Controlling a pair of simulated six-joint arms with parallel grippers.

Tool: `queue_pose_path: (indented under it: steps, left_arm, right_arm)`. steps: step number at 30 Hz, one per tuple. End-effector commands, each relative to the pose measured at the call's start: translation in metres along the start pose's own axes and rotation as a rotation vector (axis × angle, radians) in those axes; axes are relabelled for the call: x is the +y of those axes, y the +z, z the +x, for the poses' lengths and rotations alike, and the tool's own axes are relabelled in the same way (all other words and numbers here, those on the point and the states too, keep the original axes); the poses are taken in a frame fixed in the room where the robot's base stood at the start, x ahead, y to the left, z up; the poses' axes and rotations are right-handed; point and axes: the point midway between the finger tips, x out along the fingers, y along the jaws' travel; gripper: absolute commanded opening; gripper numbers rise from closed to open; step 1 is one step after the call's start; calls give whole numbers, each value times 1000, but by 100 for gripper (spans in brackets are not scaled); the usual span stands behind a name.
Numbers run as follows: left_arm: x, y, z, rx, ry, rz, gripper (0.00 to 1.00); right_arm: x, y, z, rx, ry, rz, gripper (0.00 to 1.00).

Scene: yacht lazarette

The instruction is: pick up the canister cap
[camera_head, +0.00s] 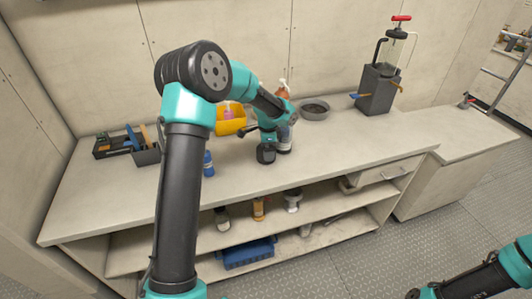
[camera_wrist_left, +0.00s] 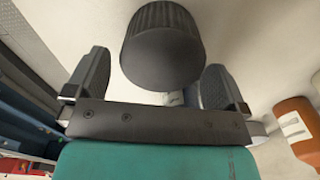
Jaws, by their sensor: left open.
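The canister cap (camera_wrist_left: 162,45) is a dark grey, ribbed round piece in the left wrist view, at the top centre. I cannot tell from this view how deep the cap sits between the fingers. In the head view my left gripper (camera_head: 243,132) is small and dark above the workbench, and I cannot make out the cap there. My right arm shows at the lower right of the head view, but its gripper is out of frame.
The workbench (camera_head: 330,145) holds a yellow bin (camera_head: 230,127), a blue bottle (camera_head: 208,163), a grey bowl (camera_head: 314,108) and a tool tray (camera_head: 112,147). An orange bottle (camera_wrist_left: 298,125) stands right of the gripper. A pump device (camera_head: 378,90) stands at the back right. The front right is clear.

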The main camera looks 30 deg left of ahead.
Motion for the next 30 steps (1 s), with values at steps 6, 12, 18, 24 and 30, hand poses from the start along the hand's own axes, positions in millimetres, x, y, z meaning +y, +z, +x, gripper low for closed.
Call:
queue_pose_path:
  steps: [6, 12, 18, 24, 30]
  left_arm:
    - [-1, 0, 29, -1, 2, 0, 100]
    - [-2, 0, 34, 0, -1, 0, 100]
    - [-1, 0, 34, 0, 0, 0, 100]
    - [-1, 0, 34, 0, 0, 0, 97]
    - [-1, 0, 34, 0, 0, 0, 78]
  right_arm:
    - [0, 0, 0, 0, 0, 0, 98]
    - [0, 0, 0, 0, 0, 0, 98]
    - [0, 0, 0, 0, 0, 0, 98]
    - [0, 0, 0, 0, 0, 0, 98]
    - [0, 0, 0, 0, 0, 0, 98]
